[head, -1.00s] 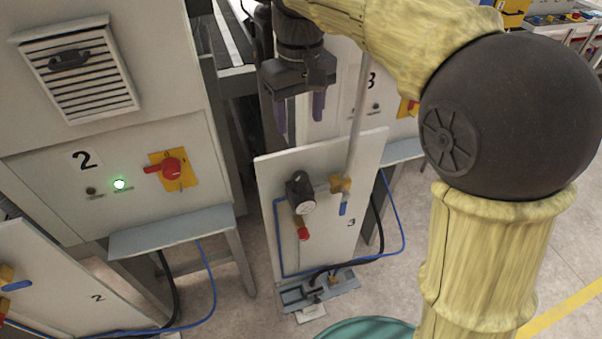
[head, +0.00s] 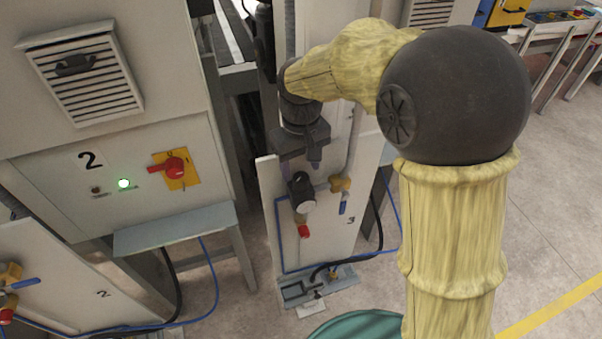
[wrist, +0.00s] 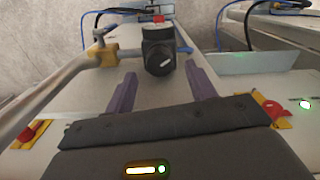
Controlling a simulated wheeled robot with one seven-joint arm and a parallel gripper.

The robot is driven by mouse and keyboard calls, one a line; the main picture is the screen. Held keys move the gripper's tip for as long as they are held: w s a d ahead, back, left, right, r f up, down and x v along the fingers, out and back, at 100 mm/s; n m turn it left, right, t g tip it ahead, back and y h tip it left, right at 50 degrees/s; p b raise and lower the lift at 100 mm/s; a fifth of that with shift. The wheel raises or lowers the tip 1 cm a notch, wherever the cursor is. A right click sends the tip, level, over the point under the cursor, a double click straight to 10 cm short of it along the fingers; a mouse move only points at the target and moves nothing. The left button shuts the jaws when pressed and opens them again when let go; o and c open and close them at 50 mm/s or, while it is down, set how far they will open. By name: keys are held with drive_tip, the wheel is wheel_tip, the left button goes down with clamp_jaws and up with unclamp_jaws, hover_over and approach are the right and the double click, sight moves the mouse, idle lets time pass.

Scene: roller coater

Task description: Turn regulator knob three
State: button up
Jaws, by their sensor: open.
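Regulator knob three is the black knob on a dark regulator body (head: 300,187), mounted on the white panel (head: 345,240) marked 3. In the wrist view the regulator knob (wrist: 158,52) is seen upper middle, with a white mark on its dark face. My gripper (head: 299,172) is just above the regulator in the head view, pointing down. In the wrist view its two purple fingers (wrist: 160,88) are apart, one on each side below the knob, with nothing between them. I cannot tell whether either finger touches the knob.
A yellow valve with a blue handle (head: 342,186) and a vertical pipe sit right of the regulator. A red-tipped part (head: 304,230) hangs below it. Machine 2, with its red switch (head: 174,167) and grey shelf (head: 175,229), stands left.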

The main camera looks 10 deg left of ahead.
sight(301, 175)
drive_tip(key=shift+f+p, duration=0.35)
drive_tip(key=shift+f, duration=1.85)
drive_tip(key=c, duration=1)
drive_tip(key=shift+o, duration=0.2)
drive_tip(key=shift+n, duration=0.8)
drive_tip(key=o, duration=1)
drive_tip(key=shift+c, duration=0.2)
drive_tip(key=shift+w, duration=0.1)
